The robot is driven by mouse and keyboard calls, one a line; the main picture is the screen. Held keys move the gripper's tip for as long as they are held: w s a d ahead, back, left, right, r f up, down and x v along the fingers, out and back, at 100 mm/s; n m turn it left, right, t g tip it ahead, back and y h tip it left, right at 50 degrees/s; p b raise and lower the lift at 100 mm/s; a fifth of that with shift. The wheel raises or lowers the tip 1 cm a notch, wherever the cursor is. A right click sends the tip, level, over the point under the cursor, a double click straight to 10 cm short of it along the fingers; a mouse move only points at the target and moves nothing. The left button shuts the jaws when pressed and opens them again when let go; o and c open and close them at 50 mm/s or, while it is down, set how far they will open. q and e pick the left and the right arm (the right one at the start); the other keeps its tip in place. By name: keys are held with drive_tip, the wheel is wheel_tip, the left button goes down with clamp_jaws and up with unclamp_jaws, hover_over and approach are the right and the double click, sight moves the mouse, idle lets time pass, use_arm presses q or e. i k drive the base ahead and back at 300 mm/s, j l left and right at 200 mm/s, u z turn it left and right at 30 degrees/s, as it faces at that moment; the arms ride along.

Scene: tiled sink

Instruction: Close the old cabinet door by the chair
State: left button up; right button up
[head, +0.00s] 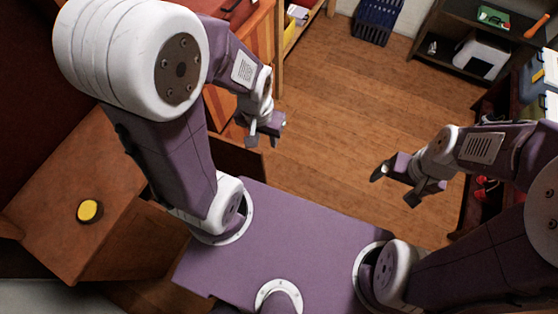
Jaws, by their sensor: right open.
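A brown wooden cabinet (70,180) stands at the left in the head view, with a round yellow item (89,210) on top. A dark brown panel (236,157) sticks out behind my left arm; it may be the cabinet door standing open, but my arm hides where it joins. No chair can be made out clearly. My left gripper (265,130) is open and empty, above the floor just beyond the panel. My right gripper (396,184) is open and empty, above the floor at the right.
Orange-brown wooden furniture (262,55) stands behind my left arm. A blue crate (378,20) is at the back. A dark shelf (440,47) with several items is at the back right. The wooden floor (345,110) between the grippers is clear.

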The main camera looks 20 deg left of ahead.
sight(230, 157)
drive_tip(key=i+l+z, duration=0.55)
drive_tip(key=i+z, duration=0.15)
drive_tip(key=z, duration=0.15)
drive_tip(key=i+u, duration=0.25)
drive_tip(key=u, duration=0.25)
drive_tip(key=i+u, duration=0.25)
drive_tip(key=u, duration=0.2)
drive_tip(key=i+l+u, duration=0.1)
drive_tip(key=i+u, duration=0.15)
drive_tip(key=u, duration=0.25)
drive_tip(key=i+l+u, duration=0.2)
drive_tip(key=u, duration=0.3)
drive_tip(key=i+u, duration=0.1)
drive_tip(key=u, duration=0.35)
drive_tip(key=i+j+u, duration=0.1)
drive_tip(key=u, duration=0.8)
drive_tip(key=i+l+u, duration=0.1)
drive_tip(key=u, duration=0.35)
drive_tip(key=i+u, duration=0.15)
drive_tip(key=u, duration=0.3)
drive_tip(key=l+u, duration=0.15)
drive_tip(key=u, duration=0.35)
drive_tip(key=j+z, duration=0.2)
drive_tip(key=z, duration=0.3)
drive_tip(key=j+z, duration=0.15)
drive_tip(key=z, duration=0.35)
drive_tip(key=k+j+z, duration=0.1)
drive_tip(key=z, duration=0.35)
